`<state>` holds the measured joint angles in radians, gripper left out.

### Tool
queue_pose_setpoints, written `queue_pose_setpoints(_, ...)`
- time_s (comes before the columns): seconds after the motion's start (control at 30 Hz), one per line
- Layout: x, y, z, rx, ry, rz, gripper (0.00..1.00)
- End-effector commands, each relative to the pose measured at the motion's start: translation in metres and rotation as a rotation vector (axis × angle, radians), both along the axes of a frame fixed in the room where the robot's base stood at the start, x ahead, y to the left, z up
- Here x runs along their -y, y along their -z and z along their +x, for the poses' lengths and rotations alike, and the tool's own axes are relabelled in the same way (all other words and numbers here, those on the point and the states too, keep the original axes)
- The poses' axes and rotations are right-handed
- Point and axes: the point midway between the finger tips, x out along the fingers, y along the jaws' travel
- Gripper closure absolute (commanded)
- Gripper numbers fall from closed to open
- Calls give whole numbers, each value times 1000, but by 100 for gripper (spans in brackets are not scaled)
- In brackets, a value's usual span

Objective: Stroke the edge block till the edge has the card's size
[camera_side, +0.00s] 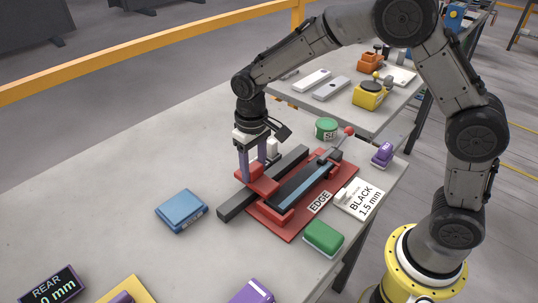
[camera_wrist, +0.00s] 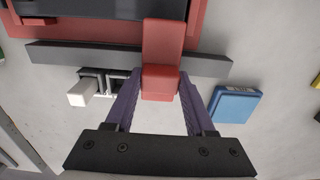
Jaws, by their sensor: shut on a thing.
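My gripper (camera_side: 256,177) is shut on a red block (camera_side: 264,186), its two purple fingers on either side. In the wrist view the red block (camera_wrist: 162,48) lies across a dark bar (camera_wrist: 80,56), with its near end between the fingertips (camera_wrist: 160,82). The dark bar (camera_side: 236,206) runs along the side of a red fixture (camera_side: 283,229) labelled EDGE. A long dark piece with a blue strip (camera_side: 308,186) lies in the fixture. A white card (camera_side: 361,201) reading "BLACK 1.5 mm" lies right of it. The edge itself is too small to judge.
A blue box (camera_side: 181,210) stands left of the fixture. A green block (camera_side: 323,238), a green round tin (camera_side: 326,128) and a purple item (camera_side: 382,154) surround it. A display (camera_side: 52,289) reads REAR with a partly cut-off mm figure.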

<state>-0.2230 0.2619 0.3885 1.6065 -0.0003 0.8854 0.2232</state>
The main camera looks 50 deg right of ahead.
Motion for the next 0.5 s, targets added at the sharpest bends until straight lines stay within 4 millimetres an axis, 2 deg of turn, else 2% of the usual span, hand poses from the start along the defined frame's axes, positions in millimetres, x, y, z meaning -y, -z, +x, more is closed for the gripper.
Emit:
queue_pose_setpoints(0.03,-15,-1,1,3,-8,1,100)
queue_pose_setpoints(0.2,-49,-1,1,4,-5,2,100)
queue_pose_setpoints(0.33,-66,-2,1,3,-4,2,100)
queue_pose_setpoints(0.5,-76,-2,1,4,-1,2,100)
